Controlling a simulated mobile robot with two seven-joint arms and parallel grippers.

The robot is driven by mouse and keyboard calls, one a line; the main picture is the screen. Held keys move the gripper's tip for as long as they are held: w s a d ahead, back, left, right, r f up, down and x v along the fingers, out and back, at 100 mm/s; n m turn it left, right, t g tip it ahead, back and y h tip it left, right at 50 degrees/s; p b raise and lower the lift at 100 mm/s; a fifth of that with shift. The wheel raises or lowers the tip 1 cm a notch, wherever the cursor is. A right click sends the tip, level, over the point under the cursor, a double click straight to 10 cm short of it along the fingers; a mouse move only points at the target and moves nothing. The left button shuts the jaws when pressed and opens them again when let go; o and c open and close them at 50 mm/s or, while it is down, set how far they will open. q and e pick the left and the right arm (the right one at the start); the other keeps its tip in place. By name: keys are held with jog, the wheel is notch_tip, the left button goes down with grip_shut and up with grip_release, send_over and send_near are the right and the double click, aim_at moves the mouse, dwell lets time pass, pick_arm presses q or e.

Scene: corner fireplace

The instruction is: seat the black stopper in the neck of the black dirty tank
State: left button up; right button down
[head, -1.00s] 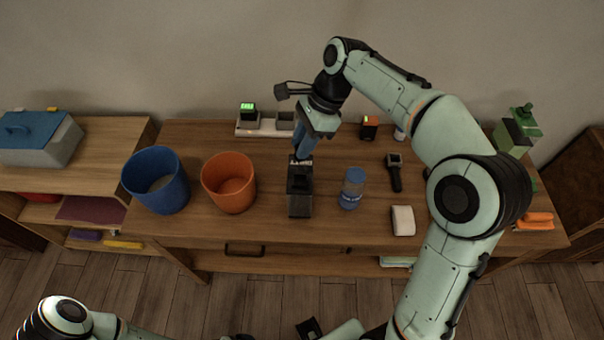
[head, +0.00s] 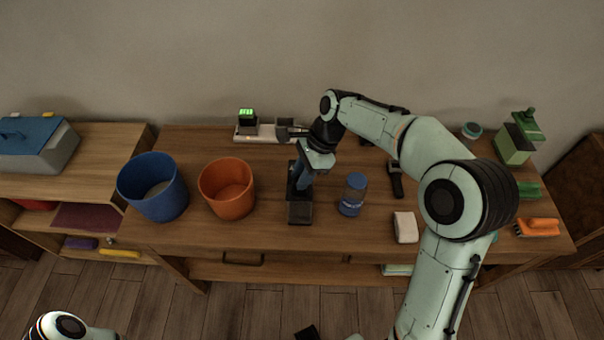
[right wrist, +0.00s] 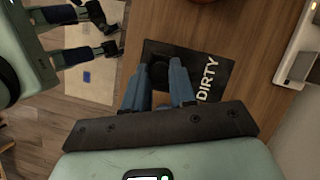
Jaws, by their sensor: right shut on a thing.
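The black dirty tank (head: 300,213) lies on the wooden table. Its white DIRTY lettering shows in the right wrist view (right wrist: 208,78). My right gripper (head: 301,184) is over the tank, fingers pointing down. In the right wrist view my right gripper (right wrist: 160,70) is shut on a dark thing, apparently the black stopper (right wrist: 158,73). It blends with the black tank, and the fingers hide the neck, so I cannot tell whether it is in the neck. My left gripper (right wrist: 103,31) is empty, its fingers apart, away from the tank.
An orange bucket (head: 227,190) and a blue bucket (head: 152,188) stand left of the tank. A blue-capped bottle (head: 353,195) stands close on its right. A white block (head: 405,227) lies at the front right. A pale dock (head: 258,137) sits behind.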

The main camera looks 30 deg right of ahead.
jog(key=shift+f, duration=0.15)
jog(key=c, duration=0.9)
grip_release()
pick_arm(q)
jog(key=r+p, duration=0.1)
jog(key=w+r+p, duration=0.1)
jog(key=shift+w+r, duration=0.2)
jog(key=shift+r, duration=0.15)
pick_arm(e)
jog(key=v, duration=1.2)
jog(key=shift+a, duration=0.1)
